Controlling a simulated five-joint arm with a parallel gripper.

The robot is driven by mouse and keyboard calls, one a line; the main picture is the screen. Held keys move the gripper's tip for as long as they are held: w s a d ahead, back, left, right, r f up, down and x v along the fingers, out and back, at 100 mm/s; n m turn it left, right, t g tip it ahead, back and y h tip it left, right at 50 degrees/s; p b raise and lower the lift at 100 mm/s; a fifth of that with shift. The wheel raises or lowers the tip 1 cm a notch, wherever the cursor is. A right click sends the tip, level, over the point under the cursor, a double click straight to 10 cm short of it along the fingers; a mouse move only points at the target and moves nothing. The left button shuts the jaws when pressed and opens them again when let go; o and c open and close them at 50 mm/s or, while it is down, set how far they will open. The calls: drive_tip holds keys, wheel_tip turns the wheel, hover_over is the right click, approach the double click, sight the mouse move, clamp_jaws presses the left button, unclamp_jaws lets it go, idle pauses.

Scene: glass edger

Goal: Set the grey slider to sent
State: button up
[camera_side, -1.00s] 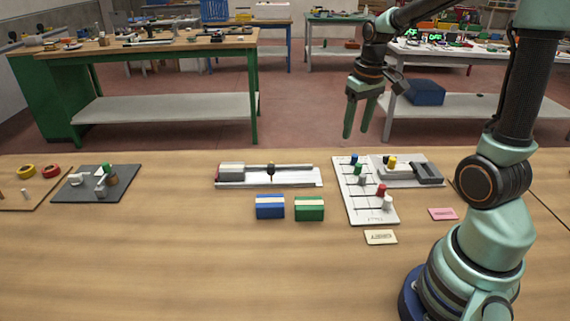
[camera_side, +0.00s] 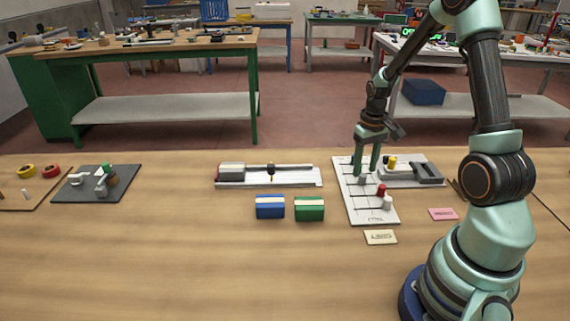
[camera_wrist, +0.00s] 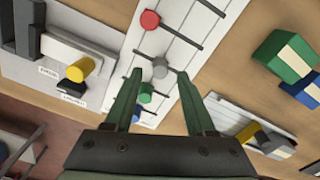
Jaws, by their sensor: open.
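The slider board (camera_side: 379,215) is a white panel with several dark slots, each with a coloured knob. The grey slider (camera_wrist: 160,68) sits partway along its slot, between the red knob (camera_wrist: 150,20) and the green knob (camera_wrist: 146,90). In the side view the grey slider (camera_side: 362,181) is low between my fingers. My gripper (camera_side: 365,173) is open, pointing down over the board. In the wrist view my gripper (camera_wrist: 159,76) has its fingertips on either side of the grey slider, with gaps visible. I cannot read any "sent" mark.
A blue knob (camera_wrist: 136,117) lies beyond the green one. A white knob (camera_side: 387,203) stands at the near end. A grey unit with a yellow knob (camera_side: 392,162) adjoins the board's right. Blue (camera_side: 270,207) and green (camera_side: 309,209) blocks stand left.

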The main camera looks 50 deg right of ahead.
sight(362, 179)
drive_tip(key=shift+f, duration=1.35)
clamp_jaws()
drive_tip(key=shift+a, duration=0.1)
idle(0.4)
